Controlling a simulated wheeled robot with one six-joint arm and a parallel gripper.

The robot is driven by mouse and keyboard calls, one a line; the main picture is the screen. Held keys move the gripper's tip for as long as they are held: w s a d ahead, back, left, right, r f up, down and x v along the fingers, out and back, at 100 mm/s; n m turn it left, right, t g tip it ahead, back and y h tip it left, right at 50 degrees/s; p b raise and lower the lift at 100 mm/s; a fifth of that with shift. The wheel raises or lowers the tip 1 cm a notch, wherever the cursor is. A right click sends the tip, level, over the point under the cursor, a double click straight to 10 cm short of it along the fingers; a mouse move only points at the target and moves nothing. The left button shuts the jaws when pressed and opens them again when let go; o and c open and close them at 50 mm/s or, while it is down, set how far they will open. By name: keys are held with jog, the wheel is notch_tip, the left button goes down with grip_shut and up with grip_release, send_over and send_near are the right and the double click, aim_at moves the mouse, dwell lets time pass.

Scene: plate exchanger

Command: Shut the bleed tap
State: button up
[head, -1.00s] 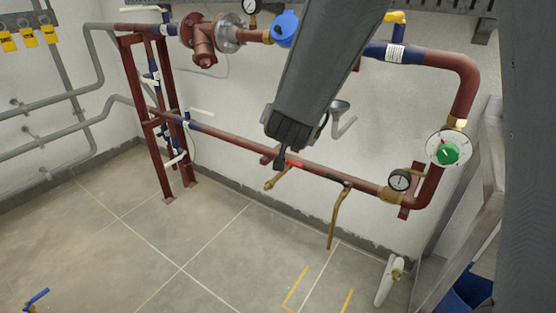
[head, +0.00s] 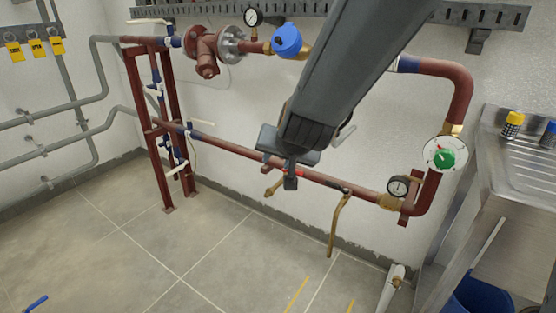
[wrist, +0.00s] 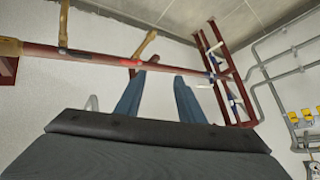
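A small brass tap (head: 271,189) with a red lever (head: 299,174) sits on the red lower pipe. A second brass outlet (head: 338,225) with a dark lever (head: 333,186) hangs to its right. No label shows which is the bleed tap. My gripper (head: 290,184) is in front of the red-lever tap and partly hides it. In the wrist view my gripper (wrist: 158,82) is open, its two fingers apart with nothing between them. The brass tap (wrist: 145,45) and red lever (wrist: 122,62) lie just beyond the fingertips. Contact cannot be told.
Pressure gauges (head: 399,187) and a green-knobbed dial (head: 444,157) are on the pipework at right. A steel sink (head: 520,150) stands at far right. A red pipe frame (head: 170,130) stands left. The floor (head: 130,250) in front is mostly clear.

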jog(key=shift+c, duration=1)
jog(key=shift+w+d, duration=0.25)
jog(key=shift+d, duration=0.1)
jog(key=c, duration=0.4)
jog(key=w+d+m+t, duration=0.1)
jog(key=d, duration=0.1)
jog(key=w+d+f+m+t+h, duration=0.1)
jog(key=w+d, duration=0.1)
jog(key=d, duration=0.1)
jog(key=w+d+m+t+h+b, duration=0.1)
jog(key=d+m, duration=0.1)
jog(key=d, duration=0.1)
jog(key=shift+w+f, duration=0.3)
jog(key=shift+w, duration=0.1)
grip_shut()
jog(key=s+d+r+m+t+y+b, duration=0.2)
jog(key=d+r+m+t+b, duration=0.15)
jog(key=d+m+t, duration=0.75)
jog(key=w+a+r+m+g, duration=0.1)
jog(key=w+a+r+m, duration=0.1)
jog(key=w, duration=0.9)
jog(key=shift+w+a+r+m+g, duration=0.15)
jog(key=shift+a+r+m+g, duration=0.35)
jog(key=shift+r, duration=0.8)
